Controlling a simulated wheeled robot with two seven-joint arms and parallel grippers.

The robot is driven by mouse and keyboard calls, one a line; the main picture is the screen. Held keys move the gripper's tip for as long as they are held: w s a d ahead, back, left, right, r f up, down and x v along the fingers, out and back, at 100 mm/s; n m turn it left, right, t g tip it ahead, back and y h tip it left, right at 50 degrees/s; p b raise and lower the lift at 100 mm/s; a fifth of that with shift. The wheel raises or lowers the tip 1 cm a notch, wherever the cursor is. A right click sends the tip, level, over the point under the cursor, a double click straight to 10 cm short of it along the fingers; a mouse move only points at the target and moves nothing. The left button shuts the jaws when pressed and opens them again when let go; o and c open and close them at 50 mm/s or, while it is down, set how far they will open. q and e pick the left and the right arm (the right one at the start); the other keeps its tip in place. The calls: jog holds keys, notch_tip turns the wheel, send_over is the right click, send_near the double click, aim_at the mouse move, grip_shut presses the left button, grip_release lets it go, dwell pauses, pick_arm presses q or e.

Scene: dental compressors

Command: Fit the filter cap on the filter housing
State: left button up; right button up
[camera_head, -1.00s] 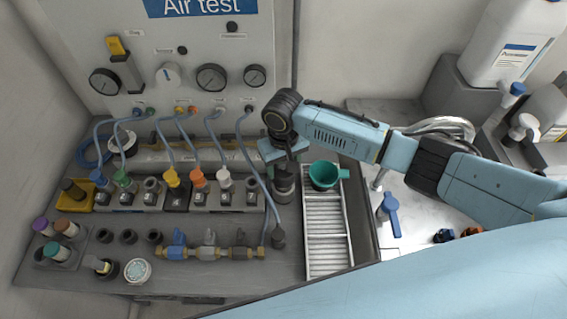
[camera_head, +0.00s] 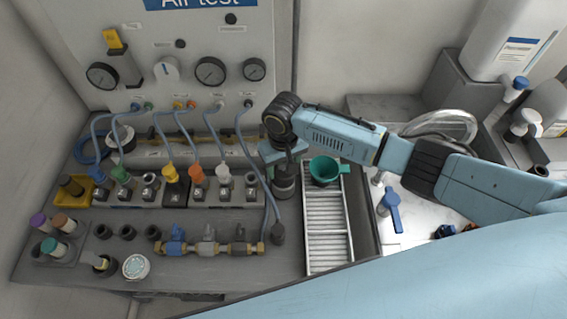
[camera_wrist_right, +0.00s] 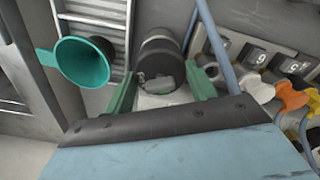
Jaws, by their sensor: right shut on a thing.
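The filter housing (camera_head: 285,186) is a dark upright cylinder on the bench, just left of the slatted tray. My right gripper (camera_head: 284,160) points down directly over it. In the head view the gripper hides the cap. My left gripper is not in view.
A green funnel (camera_head: 324,171) stands on the slatted tray (camera_head: 327,238), close right of the gripper. A grey hose (camera_head: 263,190) runs close on the left. A row of coloured fittings (camera_head: 172,174) and a brass valve manifold (camera_head: 208,248) lie further left.

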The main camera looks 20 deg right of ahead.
jog(key=shift+f, duration=0.5)
jog(key=o, duration=1.1)
notch_tip(320, 180, up, 14)
jog(key=shift+f, duration=0.25)
